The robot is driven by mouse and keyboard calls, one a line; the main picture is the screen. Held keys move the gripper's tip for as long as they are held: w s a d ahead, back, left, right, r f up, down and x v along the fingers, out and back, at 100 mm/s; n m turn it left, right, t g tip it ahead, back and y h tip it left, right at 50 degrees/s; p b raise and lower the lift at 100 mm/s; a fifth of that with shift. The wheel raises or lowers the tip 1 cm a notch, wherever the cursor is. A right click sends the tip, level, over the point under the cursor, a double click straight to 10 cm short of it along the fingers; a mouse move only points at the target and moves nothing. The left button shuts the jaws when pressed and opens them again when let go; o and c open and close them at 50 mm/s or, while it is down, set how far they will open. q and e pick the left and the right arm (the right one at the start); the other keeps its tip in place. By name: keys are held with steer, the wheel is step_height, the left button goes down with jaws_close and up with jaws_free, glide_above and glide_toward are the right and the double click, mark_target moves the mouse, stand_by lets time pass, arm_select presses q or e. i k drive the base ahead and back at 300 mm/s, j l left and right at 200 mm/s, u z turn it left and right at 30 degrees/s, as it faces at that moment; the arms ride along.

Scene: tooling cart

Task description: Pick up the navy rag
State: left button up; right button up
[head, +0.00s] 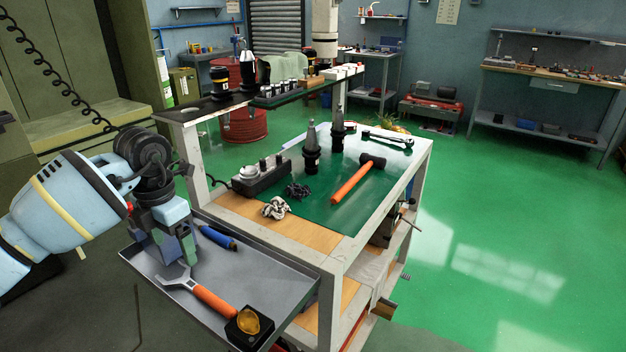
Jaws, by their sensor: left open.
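A small crumpled dark navy rag (298,190) lies on the green mat (330,205) on the cart top, near the mat's left edge. A crumpled whitish rag (277,208) lies in front of it, to its lower left. My left gripper (174,256) points down over the grey side tray, left of the cart top and well apart from the navy rag. It is open, with nothing seen between its fingers. My right gripper is not in view.
A dark block with fittings (261,175) stands left of the navy rag. Black tool holders (311,150) stand behind it; an orange-handled hammer (358,180) lies right. The side tray (280,272) holds an orange-handled wrench (205,295), a blue tool (217,238) and a black box (249,327).

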mark_target(297, 190)
steer(key=i+l, duration=1)
steer(key=i, duration=0.15)
